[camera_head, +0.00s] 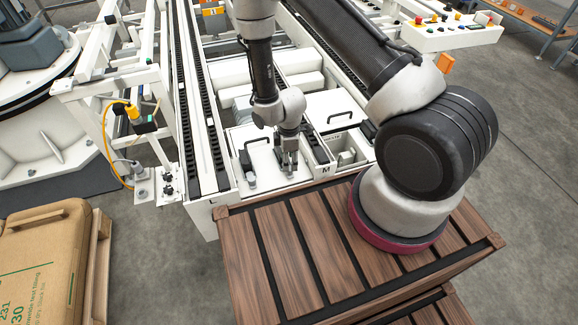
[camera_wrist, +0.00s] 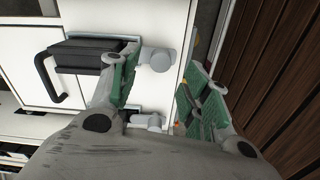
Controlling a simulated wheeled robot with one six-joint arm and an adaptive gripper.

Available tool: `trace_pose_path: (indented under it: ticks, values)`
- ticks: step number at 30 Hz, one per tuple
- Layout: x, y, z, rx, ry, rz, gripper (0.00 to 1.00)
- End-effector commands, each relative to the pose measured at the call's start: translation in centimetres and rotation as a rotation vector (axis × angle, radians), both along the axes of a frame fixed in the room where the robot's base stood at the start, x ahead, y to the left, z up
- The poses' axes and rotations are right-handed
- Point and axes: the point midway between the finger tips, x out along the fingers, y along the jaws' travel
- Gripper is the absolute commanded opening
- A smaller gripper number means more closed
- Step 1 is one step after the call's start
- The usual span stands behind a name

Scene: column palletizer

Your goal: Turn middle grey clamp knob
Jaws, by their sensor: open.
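My gripper (camera_head: 289,163) points down over the white machine deck, just left of the letter M on its front frame. In the wrist view its two green-padded fingers (camera_wrist: 158,82) are apart with nothing held between them. A grey clamp knob (camera_wrist: 158,60) shows beyond the gap between the fingertips, and I see no contact. A second grey knob-like part (camera_wrist: 148,120) is partly hidden by my gripper. In the head view a grey knob (camera_head: 249,181) stands left of my gripper. The head view does not show clearly which knob is the middle one; my gripper covers that area.
A white lid with a black handle (camera_head: 257,141) lies left of my gripper, and another handled lid (camera_head: 338,117) is behind right. A brown slatted pallet (camera_head: 290,250) is in front. A cardboard box (camera_head: 40,265) sits left. White frame rails flank the deck.

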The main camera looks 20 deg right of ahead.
Motion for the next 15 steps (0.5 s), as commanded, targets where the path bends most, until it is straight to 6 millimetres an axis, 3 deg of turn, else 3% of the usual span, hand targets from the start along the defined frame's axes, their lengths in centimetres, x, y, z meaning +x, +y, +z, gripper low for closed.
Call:
trace_pose_path:
  ticks: [6, 15]
  values:
    - [0.1, 0.0, 4.8, 0.001, -0.003, 0.000, 0.47]
    - [0.0, 0.0, 7.2, 0.000, 0.000, -0.001, 0.47]
